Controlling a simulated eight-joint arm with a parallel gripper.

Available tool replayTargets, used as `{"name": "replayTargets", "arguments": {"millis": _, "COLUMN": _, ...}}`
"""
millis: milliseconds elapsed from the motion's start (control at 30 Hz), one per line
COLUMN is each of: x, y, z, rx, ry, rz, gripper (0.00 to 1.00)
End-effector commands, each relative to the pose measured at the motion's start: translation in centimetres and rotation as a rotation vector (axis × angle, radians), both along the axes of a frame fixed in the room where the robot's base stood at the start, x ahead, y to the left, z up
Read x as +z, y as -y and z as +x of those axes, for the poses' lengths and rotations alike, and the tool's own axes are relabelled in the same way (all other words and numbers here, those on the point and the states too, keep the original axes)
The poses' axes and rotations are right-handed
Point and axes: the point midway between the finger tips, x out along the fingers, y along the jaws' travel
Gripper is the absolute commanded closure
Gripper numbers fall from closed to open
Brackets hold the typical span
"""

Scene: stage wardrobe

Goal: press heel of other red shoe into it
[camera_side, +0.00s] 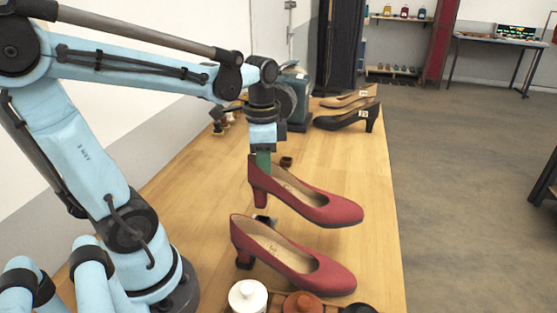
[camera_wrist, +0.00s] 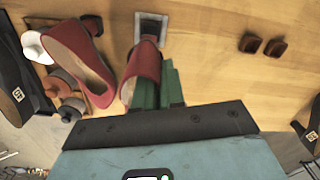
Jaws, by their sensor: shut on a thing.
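My gripper (camera_side: 263,162) is shut on the back of a red heeled shoe (camera_side: 318,205). The shoe is held about level, toe to the right, and seems slightly above the table. Its heel shows no dark tip. Below that heel is a small square plate (camera_side: 265,220), mostly hidden in the side view; the wrist view shows it (camera_wrist: 150,27) beyond the held shoe (camera_wrist: 144,62). My green fingers (camera_wrist: 158,88) reach the shoe there. The second red shoe (camera_side: 292,262) stands on the table nearer the side camera, with a dark heel tip; the wrist view shows it (camera_wrist: 82,62) at left.
A white jar (camera_side: 248,297) and a brown jar (camera_side: 303,303) stand at the front. A black shoe (camera_side: 348,118), a beige shoe (camera_side: 345,99) and a green machine (camera_side: 297,90) are farther back.

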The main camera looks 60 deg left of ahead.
Motion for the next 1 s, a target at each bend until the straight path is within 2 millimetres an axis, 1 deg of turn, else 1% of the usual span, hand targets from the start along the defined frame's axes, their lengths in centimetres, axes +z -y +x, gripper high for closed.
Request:
{"name": "replayTargets", "arguments": {"millis": 300, "x": -2.3, "y": 0.0, "z": 0.1, "rx": 0.0, "ry": 0.0, "rz": 0.0, "gripper": 1.0}}
{"name": "replayTargets", "arguments": {"millis": 500, "x": -3.5, "y": 0.0, "z": 0.0, "rx": 0.0, "ry": 0.0, "rz": 0.0, "gripper": 1.0}}
{"name": "replayTargets", "arguments": {"millis": 700, "x": -4.0, "y": 0.0, "z": 0.0, "rx": 0.0, "ry": 0.0, "rz": 0.0, "gripper": 1.0}}
{"name": "replayTargets", "arguments": {"millis": 1000, "x": -4.1, "y": 0.0, "z": 0.0, "rx": 0.0, "ry": 0.0, "rz": 0.0, "gripper": 1.0}}
